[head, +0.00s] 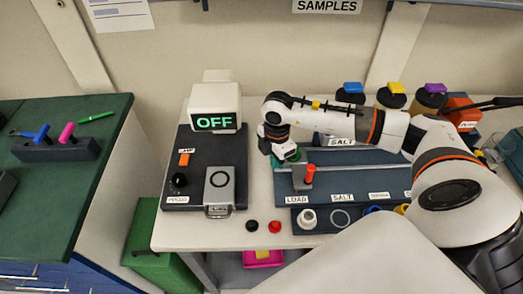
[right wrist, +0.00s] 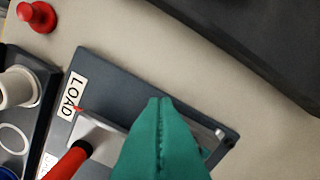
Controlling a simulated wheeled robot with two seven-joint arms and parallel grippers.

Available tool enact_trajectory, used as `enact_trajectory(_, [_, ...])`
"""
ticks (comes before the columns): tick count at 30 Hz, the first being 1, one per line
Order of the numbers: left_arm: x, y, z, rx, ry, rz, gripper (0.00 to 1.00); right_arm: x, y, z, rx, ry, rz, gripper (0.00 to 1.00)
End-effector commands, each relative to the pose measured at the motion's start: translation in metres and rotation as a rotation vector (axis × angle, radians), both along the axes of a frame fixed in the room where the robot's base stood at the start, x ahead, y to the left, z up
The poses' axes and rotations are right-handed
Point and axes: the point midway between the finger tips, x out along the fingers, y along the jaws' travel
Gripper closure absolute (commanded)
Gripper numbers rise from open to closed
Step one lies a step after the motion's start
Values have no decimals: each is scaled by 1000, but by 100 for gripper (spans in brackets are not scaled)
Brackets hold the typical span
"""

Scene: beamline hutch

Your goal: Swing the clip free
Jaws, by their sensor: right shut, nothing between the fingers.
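A small grey block with a red-tipped lever (head: 310,172) stands beside the LOAD label, at the left end of the dark blue-grey board (head: 345,185). It is the likeliest clip, though I cannot tell for sure. In the right wrist view the red lever (right wrist: 66,161) is at lower left, with the pale grey block (right wrist: 95,133) next to it. My right gripper (head: 290,158) is just behind and left of the lever in the head view. Its green fingers (right wrist: 160,103) are shut and empty, and they hide part of the block. My left gripper is out of view.
A dark control panel with an OFF display (head: 216,122) stands to the left. A dark holder strip (head: 325,228) with a white cup (head: 307,217) lies in front. Black (head: 252,226) and red (head: 275,227) knobs sit near the table's front edge. Capped jars (head: 391,96) stand behind my arm.

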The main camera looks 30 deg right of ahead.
Motion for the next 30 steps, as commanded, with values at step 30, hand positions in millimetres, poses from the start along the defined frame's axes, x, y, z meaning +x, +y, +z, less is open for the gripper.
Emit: enact_trajectory(30, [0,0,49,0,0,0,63,6,10,71,0,0,1,100])
